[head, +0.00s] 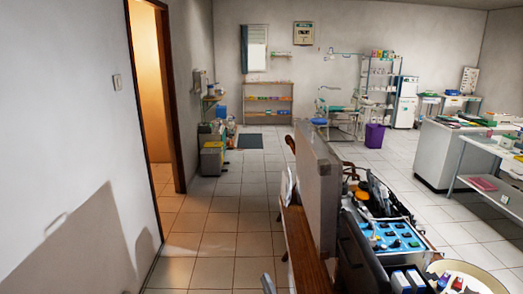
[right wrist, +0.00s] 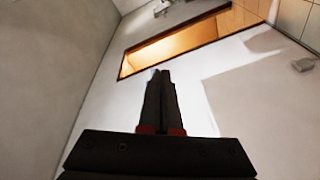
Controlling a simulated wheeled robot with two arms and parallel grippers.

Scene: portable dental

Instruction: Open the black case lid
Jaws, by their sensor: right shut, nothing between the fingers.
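The black case (head: 362,256) stands on a wooden table in the lower middle of the head view. Its lid (head: 318,190) appears as a tall grey panel standing upright at the case's left side. A blue control panel with knobs (head: 394,238) shows in the case. My right gripper shows as a small grey tip (head: 267,281) at the bottom edge, left of the lid and seemingly apart from it. In the right wrist view its fingers (right wrist: 160,75) are together and empty, with wall and doorway beyond. My left gripper is not in view.
The wooden table's edge (head: 302,250) runs left of the case. A round tray (head: 478,272) is at the bottom right. A white wall with a doorway (head: 158,95) is at left. Tiled floor (head: 235,225) lies clear between wall and table. White counters (head: 455,150) stand right.

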